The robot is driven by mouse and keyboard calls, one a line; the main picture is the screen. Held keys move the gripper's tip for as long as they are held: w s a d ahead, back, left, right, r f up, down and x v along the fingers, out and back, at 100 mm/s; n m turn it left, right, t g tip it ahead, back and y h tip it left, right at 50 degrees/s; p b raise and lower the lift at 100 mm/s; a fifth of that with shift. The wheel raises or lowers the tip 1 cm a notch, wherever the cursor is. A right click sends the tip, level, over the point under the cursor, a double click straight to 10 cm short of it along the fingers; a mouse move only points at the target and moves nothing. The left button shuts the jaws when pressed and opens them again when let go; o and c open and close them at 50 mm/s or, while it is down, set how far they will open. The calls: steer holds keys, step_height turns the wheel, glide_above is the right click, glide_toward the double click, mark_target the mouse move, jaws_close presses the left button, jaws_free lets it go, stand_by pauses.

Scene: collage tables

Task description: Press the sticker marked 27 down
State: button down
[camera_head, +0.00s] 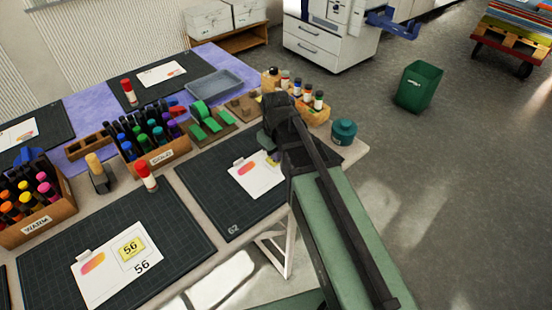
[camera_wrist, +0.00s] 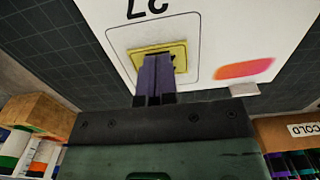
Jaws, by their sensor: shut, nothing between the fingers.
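The yellow sticker (camera_wrist: 176,50) lies on a white card (camera_wrist: 223,30), inside a thin outlined box. It sits slightly tilted in the box, and its number is mostly hidden by my fingers. An upside-down 27 (camera_wrist: 148,7) is printed on the card beside the box. My gripper (camera_wrist: 156,62) is shut and empty, with its purple fingertips over the middle of the sticker. They look to be at or very near its surface; I cannot tell whether they touch.
Another card (camera_head: 97,280) with a yellow 56 sticker (camera_head: 131,247) lies on the left mat (camera_head: 50,277). A rack of bottles marked COLD (camera_head: 165,158), a red-capped bottle (camera_head: 145,176) and a teal jar (camera_head: 343,131) stand near the mats. The right mat's front is clear.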

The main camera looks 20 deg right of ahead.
step_height(320, 180, up, 7)
steer(key=p, duration=0.7)
steer(key=shift+r, duration=0.1)
steer(key=s+r+m+p, duration=0.4)
steer(key=s+r+p, duration=0.2)
steer(key=s, duration=0.3)
steer(key=shift+m, duration=0.4)
